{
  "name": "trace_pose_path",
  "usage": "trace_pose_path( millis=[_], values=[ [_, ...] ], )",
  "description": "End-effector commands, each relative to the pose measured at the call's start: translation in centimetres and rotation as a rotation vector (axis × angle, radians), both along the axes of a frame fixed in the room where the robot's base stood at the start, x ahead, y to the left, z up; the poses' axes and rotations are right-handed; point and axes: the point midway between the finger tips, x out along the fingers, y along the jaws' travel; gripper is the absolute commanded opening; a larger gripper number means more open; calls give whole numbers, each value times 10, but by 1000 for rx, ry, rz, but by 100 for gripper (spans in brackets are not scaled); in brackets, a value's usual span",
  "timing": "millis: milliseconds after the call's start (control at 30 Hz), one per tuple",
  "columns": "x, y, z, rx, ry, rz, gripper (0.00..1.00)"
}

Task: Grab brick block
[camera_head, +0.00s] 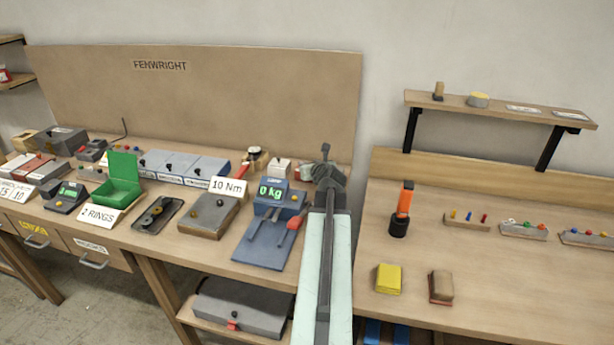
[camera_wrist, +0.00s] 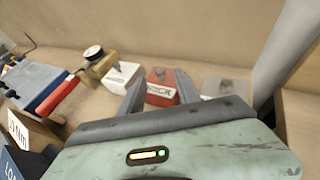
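The brick block is a red block (camera_wrist: 161,88) in the wrist view, with white lettering that ends in "ICK" and a grey piece on top. It stands on the bench against the back board. My gripper (camera_wrist: 160,76) is open, with one dark finger on each side of the block in the picture. The fingers partly cover the label's edges. I cannot tell whether they touch the block. In the head view my gripper (camera_head: 327,158) is at the right end of the left bench, near the back board, and the block is mostly hidden beside it.
A white block (camera_wrist: 122,77) stands left of the brick block and a pale grey block (camera_wrist: 224,87) stands right of it. A blue scale (camera_head: 270,225) reading "0 kg" is in front.

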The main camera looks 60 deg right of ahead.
Motion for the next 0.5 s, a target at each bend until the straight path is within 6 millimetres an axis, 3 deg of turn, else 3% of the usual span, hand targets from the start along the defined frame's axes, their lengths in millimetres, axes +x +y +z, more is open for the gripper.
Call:
trace_pose_path(
  millis=[33,167,367,500],
  values=[
    [8,-8,-13,0,0,1,40],
    [20,-19,-16,0,-1,0,40],
    [20,-19,-14,0,0,-1,40],
    [20,-19,-14,0,0,-1,1]
  ],
)
